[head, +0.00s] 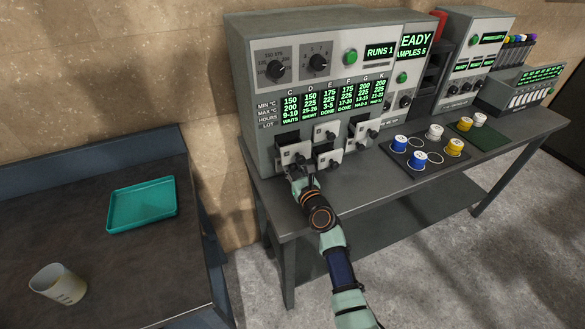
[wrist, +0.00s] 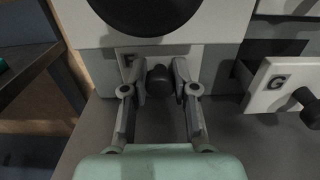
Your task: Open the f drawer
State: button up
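The F drawer (wrist: 128,60) is at the bottom left of the drawer bank; its label is partly covered by my left finger in the wrist view. Its dark knob (wrist: 160,80) stands between my fingertips. My gripper (wrist: 160,88) is open around the knob, one finger on each side, with small gaps showing. In the head view, my gripper (head: 299,181) is low at the left end of the machine, below a pulled-out drawer (head: 294,152). The F drawer is hidden there.
The G drawer (wrist: 279,84) stands out close to the right. A large dark knob (wrist: 145,8) hangs just above my fingers. Other drawers stick out on the machine (head: 245,80). Spools (head: 400,143) stand on the bench at right. A teal tray (head: 142,203) and cup (head: 58,284) are on the left table.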

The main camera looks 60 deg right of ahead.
grip_shut()
jog(key=shift+s+r, duration=0.1)
jog(key=p+v, duration=0.3)
jog(key=v, duration=0.1)
jog(key=shift+a, duration=0.1)
jog(key=o, duration=0.7)
grip_release()
